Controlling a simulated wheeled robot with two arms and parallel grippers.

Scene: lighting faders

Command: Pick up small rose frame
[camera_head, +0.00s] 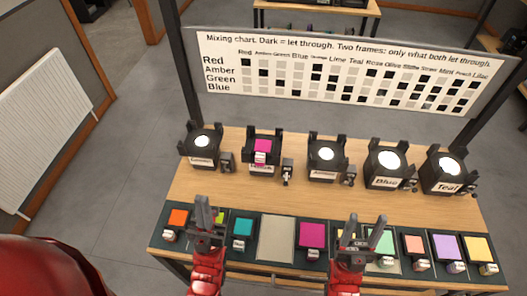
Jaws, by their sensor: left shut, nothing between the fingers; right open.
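A magenta-pink frame (312,234) with a small white-labelled tab lies in the front tray row, between the bare grey slot and my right gripper. A second magenta piece (263,146) sits on the second lamp from the left. The tab labels are too small to read, so I cannot tell which one is named rose. My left gripper (204,214) is shut and empty, above the tray row between the orange and teal frames. My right gripper (349,236) is open and empty, just right of the magenta frame, partly covering a yellowish frame behind it.
Several black lamps stand along the back of the wooden table (225,190), the right ones labelled Blue (387,162) and Teal (447,168). A grey slot (277,238) is bare. Orange (178,218), teal (243,227) and other frames fill the row. A mixing chart (350,75) stands behind.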

